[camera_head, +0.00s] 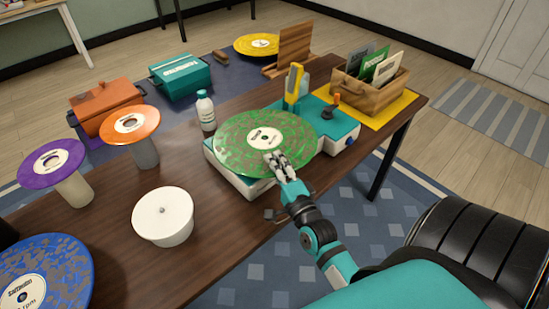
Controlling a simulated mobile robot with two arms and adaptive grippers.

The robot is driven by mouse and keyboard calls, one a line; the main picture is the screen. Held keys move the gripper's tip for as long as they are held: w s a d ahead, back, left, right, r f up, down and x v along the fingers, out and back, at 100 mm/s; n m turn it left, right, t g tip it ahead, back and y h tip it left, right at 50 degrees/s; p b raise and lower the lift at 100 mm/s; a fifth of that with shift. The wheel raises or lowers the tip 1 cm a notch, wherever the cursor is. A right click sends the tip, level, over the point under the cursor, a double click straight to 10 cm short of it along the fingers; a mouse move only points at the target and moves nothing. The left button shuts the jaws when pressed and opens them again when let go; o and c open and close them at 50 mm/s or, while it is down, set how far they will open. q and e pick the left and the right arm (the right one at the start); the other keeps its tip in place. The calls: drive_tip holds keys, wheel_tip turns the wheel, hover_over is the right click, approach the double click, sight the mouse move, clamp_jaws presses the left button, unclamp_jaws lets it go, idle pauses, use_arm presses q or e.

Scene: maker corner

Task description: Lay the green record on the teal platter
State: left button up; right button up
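The green record (238,138), speckled with a pale label, lies roughly flat over the teal and white record player (240,183). It covers the platter, so I cannot see the teal platter or whether the record touches it. My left gripper is not in view.
A yellow tonearm-like part (293,86) and a dark knob (327,113) rise behind the record. A white bottle (205,110) stands at its left. A white round stand (162,215), orange record (130,136), purple record (40,170) and blue record (62,264) are left. A wooden crate (375,98) stands right.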

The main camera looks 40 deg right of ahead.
drive_tip(key=r+v, duration=0.1)
drive_tip(key=v, duration=0.9)
drive_tip(key=shift+s+f+p, duration=0.35)
drive_tip(key=shift+f+p, duration=0.05)
drive_tip(key=shift+p, duration=0.05)
idle(0.6)
